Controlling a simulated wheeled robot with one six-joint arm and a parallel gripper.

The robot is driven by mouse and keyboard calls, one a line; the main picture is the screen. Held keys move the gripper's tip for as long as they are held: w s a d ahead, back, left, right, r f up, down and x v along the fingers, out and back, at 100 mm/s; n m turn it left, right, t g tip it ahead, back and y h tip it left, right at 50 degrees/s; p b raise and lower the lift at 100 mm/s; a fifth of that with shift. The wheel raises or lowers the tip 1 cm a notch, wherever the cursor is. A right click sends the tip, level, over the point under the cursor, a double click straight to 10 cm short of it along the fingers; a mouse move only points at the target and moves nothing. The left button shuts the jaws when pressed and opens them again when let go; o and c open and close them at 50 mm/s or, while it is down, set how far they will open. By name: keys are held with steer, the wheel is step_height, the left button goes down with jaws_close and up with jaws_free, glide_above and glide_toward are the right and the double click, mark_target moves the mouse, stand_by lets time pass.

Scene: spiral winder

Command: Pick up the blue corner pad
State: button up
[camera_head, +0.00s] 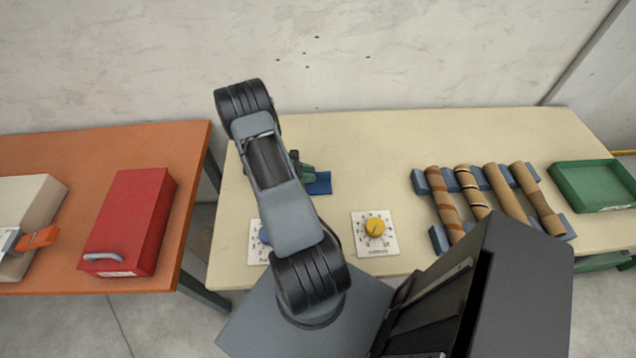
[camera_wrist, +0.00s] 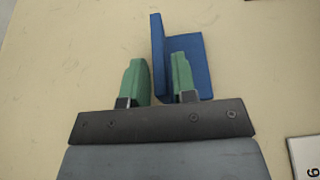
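The blue corner pad (camera_wrist: 198,70) is an L-shaped piece on the cream table, with one upright wall and one flat leg in the wrist view. My gripper (camera_wrist: 157,62) has two green fingers spread apart at the pad's near end. I cannot tell whether either finger touches the pad. In the head view the pad (camera_head: 321,184) shows just right of my gripper (camera_head: 306,173); my arm hides much of the gripper.
The cream table (camera_head: 400,140) carries a yellow-knob dial (camera_head: 375,227), a blue-knob dial (camera_head: 256,245) partly behind my arm, cardboard tubes (camera_head: 508,195) on blue racks and a green tray (camera_head: 590,183). An orange table (camera_head: 110,147) with a red box (camera_head: 130,222) stands left.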

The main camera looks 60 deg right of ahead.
jaws_close()
steer(key=shift+r, duration=0.1)
